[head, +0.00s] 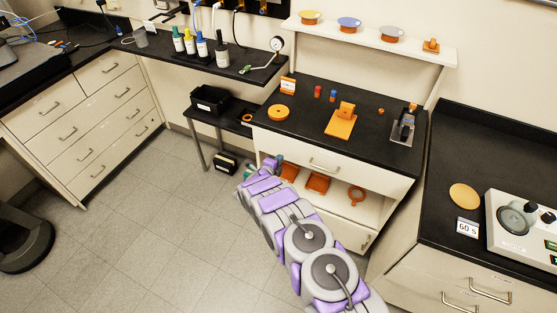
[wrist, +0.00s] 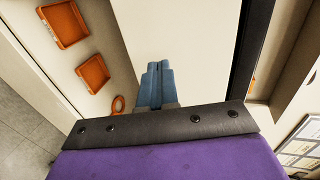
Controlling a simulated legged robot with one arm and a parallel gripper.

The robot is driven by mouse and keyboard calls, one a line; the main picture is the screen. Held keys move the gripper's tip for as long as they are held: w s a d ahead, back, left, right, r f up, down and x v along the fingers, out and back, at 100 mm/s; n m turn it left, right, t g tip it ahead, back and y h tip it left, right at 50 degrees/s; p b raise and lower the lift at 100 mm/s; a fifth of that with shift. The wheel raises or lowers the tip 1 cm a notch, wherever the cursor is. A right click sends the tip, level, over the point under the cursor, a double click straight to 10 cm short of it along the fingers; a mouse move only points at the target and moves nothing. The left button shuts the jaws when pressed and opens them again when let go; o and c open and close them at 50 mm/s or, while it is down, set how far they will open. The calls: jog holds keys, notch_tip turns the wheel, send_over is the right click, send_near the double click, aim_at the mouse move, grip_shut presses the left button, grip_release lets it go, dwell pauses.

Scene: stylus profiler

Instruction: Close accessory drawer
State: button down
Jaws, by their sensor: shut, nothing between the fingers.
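The white cabinet under the black counter has an upper drawer front (head: 300,156) with a bar handle (head: 323,164). How far it stands out from the cabinet cannot be told. Below it is an open space with orange trays (head: 318,183) and an orange ring (head: 357,195). My gripper (head: 271,162) is at the left end of this front in the head view. In the wrist view, its blue fingers (wrist: 154,74) are together and empty, over a pale panel (wrist: 185,40) beside the orange trays (wrist: 92,73). Contact cannot be told.
The black counter (head: 305,120) above holds an orange stand (head: 341,122), an orange disc and small parts. A low black shelf (head: 225,118) stands left of the cabinet. Another bench (head: 450,160) with a device is at the right.

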jog(key=p+v, duration=0.2)
jog(key=v, duration=0.8)
jog(key=w+r+n+g+y, duration=0.1)
jog(key=w+r+n+y, duration=0.15)
jog(key=r, duration=0.45)
jog(key=w+r+n+g+y, duration=0.1)
jog(key=w+r+n+y, duration=0.15)
jog(key=r, duration=0.45)
jog(key=s+d+r+n+g+y, duration=0.25)
jog(key=s+d+r+n, duration=0.4)
jog(key=s+r, duration=0.35)
jog(key=s+d+r+n+g, duration=0.3)
jog(key=s+d, duration=0.3)
jog(key=s, duration=0.9)
jog(key=s+d+r+n+g+h, duration=0.1)
jog(key=s+d+r+n+g, duration=0.3)
jog(key=s, duration=1.2)
jog(key=s+d+r+n+g+h+b, duration=0.1)
jog(key=s+d+r+n+g, duration=0.2)
jog(key=s+d, duration=0.5)
jog(key=s+r+g, duration=0.1)
jog(key=s+r, duration=0.1)
jog(key=s, duration=0.5)
jog(key=shift+s+d, duration=0.25)
jog(key=shift+s, duration=0.05)
